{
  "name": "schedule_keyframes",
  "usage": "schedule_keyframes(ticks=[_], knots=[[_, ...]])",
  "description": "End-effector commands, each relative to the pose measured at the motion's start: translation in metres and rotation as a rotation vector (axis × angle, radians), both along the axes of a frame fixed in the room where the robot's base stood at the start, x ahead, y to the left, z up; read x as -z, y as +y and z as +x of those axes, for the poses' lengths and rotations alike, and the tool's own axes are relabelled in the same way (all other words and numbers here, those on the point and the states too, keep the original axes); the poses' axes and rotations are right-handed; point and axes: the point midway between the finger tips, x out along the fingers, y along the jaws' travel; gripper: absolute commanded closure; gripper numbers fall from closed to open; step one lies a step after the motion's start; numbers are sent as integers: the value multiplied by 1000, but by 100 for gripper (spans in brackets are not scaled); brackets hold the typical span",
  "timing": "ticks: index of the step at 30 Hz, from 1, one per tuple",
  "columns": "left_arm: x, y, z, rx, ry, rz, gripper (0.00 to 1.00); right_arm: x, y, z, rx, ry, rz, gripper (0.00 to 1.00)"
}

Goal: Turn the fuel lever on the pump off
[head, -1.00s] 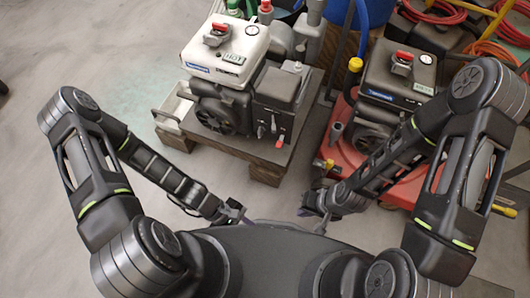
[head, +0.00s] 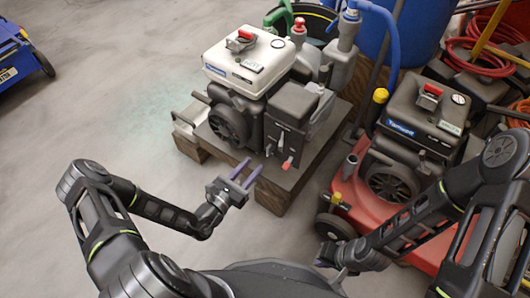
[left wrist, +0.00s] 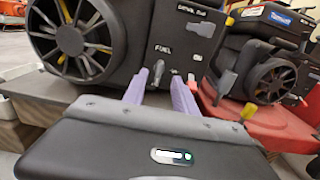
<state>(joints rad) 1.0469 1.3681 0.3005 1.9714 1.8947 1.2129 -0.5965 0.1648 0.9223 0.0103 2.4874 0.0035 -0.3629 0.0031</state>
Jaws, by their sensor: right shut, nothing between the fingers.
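The white-topped engine unit (head: 252,62), which I take as the pump, stands on a low wooden platform. Its dark front carries a small grey lever (head: 268,150) and a red-tipped lever (head: 287,163). In the left wrist view, the fuel lever (left wrist: 157,70) sits below a FUEL label (left wrist: 164,49); it looks roughly upright. My left gripper (head: 243,171) is open and empty in front of these levers. Its two purple fingers (left wrist: 160,88) point at the fuel lever, one to each side in the picture, seemingly short of it. My right gripper (head: 328,256) is low beside my body, its fingers hard to see.
A second, black-topped engine (head: 420,105) sits on a red wheeled base (head: 350,200) to the right. The wooden platform's edge (head: 272,193) lies below the levers. Bottles, a blue barrel and red hoses (head: 490,45) stand behind.

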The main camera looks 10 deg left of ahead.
Motion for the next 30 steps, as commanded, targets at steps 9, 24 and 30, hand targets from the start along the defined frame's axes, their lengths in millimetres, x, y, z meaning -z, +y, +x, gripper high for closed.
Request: schedule_keyframes(ticks=[9,24,30], knots=[[2,-12,28,3,-3,-1,66,11,-2,2,5,-3,-3,100],[0,-30,72,2,2,-1,66,24,-4,5,12,-10,-7,100],[0,-29,72,2,2,-1,70,23,-4,5,12,-10,-7,100]])
